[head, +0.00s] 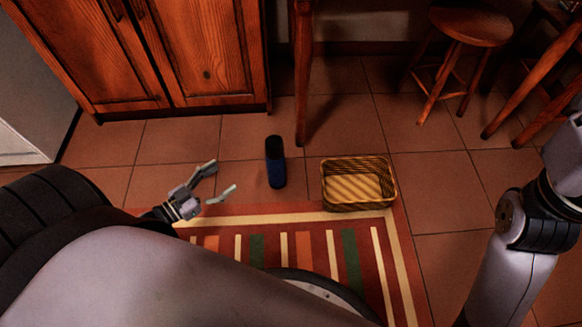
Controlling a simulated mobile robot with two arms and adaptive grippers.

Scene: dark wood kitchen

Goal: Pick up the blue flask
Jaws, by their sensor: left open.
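The blue flask (277,174) stands upright on the tiled floor near the middle of the head view. It has a dark top and a blue lower body. My left gripper (226,180) is to the left of the flask, with its fingers spread apart and nothing between them. A gap of floor shows between the fingertips and the flask. My right arm comes in at the right edge, and its gripper is not visible.
A wicker basket (358,204) sits right of the flask, by the edge of a striped rug (300,216). A wooden cabinet (205,50) and a wooden leg (303,75) stand behind. A stool (470,27) is at the upper right. Bare tiles lie around the flask.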

